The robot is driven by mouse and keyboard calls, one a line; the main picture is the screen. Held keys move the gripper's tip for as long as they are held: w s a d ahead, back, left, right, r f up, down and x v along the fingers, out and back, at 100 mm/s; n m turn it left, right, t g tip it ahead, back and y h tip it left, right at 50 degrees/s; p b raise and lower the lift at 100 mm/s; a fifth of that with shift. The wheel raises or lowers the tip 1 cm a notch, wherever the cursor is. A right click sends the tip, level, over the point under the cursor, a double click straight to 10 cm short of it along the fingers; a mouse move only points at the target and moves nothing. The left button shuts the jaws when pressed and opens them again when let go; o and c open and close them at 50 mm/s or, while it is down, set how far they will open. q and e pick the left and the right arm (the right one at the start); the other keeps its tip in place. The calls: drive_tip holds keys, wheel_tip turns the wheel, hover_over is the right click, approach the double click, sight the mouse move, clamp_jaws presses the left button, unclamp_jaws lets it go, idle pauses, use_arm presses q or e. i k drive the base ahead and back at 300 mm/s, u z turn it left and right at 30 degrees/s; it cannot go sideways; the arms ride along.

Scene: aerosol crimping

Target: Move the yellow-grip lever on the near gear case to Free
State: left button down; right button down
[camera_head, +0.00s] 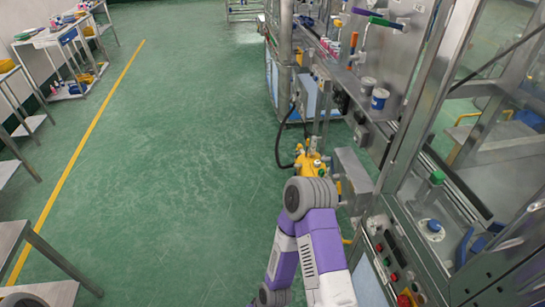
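A yellow mechanical unit (311,163) with green and blue parts stands low beside the machine, just beyond my purple and white arm. I cannot tell whether it is the gear case, and no yellow-grip lever is clear on it. My arm (317,245) rises from the bottom edge, its grey rounded joint (305,196) in front of the unit's lower part. No gripper fingers show, and I cannot tell which arm this is. At the top right, coloured lever grips, green (384,23) and purple (366,12), stick out from a steel panel.
The steel machine line with a shelf of cans (379,98) runs along the right. A control panel (398,265) with a red button is at the lower right. Steel tables (45,250) line the left. The green floor (170,150) between is clear.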

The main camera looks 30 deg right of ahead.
sight(342, 203)
drive_tip(key=z, duration=0.3)
drive_tip(key=i, duration=1.7)
drive_tip(key=z, duration=1.6)
drive_tip(key=i, duration=0.55)
drive_tip(key=z, duration=0.6)
